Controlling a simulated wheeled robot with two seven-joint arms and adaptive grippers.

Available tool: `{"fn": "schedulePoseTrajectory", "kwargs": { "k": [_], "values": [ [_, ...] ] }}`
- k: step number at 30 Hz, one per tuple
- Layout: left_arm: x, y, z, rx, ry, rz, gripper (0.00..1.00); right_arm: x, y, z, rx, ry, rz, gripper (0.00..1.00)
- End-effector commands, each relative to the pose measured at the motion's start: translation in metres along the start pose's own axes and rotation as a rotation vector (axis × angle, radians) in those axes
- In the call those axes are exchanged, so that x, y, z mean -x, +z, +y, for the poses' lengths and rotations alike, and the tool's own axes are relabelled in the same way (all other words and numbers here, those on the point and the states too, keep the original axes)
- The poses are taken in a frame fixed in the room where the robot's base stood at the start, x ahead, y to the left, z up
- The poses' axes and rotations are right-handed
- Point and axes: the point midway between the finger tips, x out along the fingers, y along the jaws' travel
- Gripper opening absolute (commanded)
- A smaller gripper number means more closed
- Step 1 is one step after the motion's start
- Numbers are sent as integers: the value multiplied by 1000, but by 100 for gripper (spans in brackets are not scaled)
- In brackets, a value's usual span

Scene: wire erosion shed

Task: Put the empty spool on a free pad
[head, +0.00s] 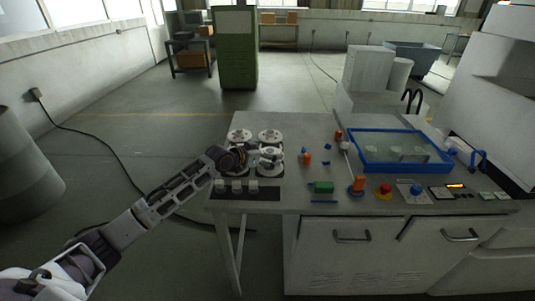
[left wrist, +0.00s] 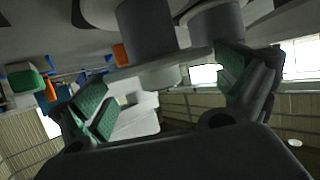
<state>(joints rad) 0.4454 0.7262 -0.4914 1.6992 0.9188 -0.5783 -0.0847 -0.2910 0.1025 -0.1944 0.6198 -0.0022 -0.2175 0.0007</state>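White-flanged spools stand on the dark pads at the table's left: one at back left (head: 239,135), one at back right (head: 270,136) and one at front right (head: 270,166). The front-left spot is largely hidden by my left gripper (head: 266,154), which reaches in from the left, low over the front-right spool. In the left wrist view two grey spool hubs (left wrist: 148,35) (left wrist: 215,25) show close by. My left gripper (left wrist: 170,90) has its green-padded fingers well apart, with no clear grip on a spool. I cannot tell which spool is empty. My right gripper is not in view.
Several small white blocks (head: 237,185) sit on a dark strip at the table's front left. A green block (head: 322,187), orange and blue parts and a red button (head: 384,191) lie to the right. A blue-rimmed tank (head: 362,163) stands beyond them.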

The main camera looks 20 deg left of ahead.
Motion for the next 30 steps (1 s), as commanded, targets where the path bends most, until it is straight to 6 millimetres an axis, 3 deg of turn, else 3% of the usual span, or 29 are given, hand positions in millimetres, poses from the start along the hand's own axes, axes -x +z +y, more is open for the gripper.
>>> {"fn": "schedulePoseTrajectory", "kwargs": {
  "k": [14, 30],
  "values": [
    [8, -2, 0, 0, 0, 0, 100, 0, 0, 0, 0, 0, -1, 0],
    [59, -1, 0, -2, -1, -1, 100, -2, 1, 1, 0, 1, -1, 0]
  ]
}}
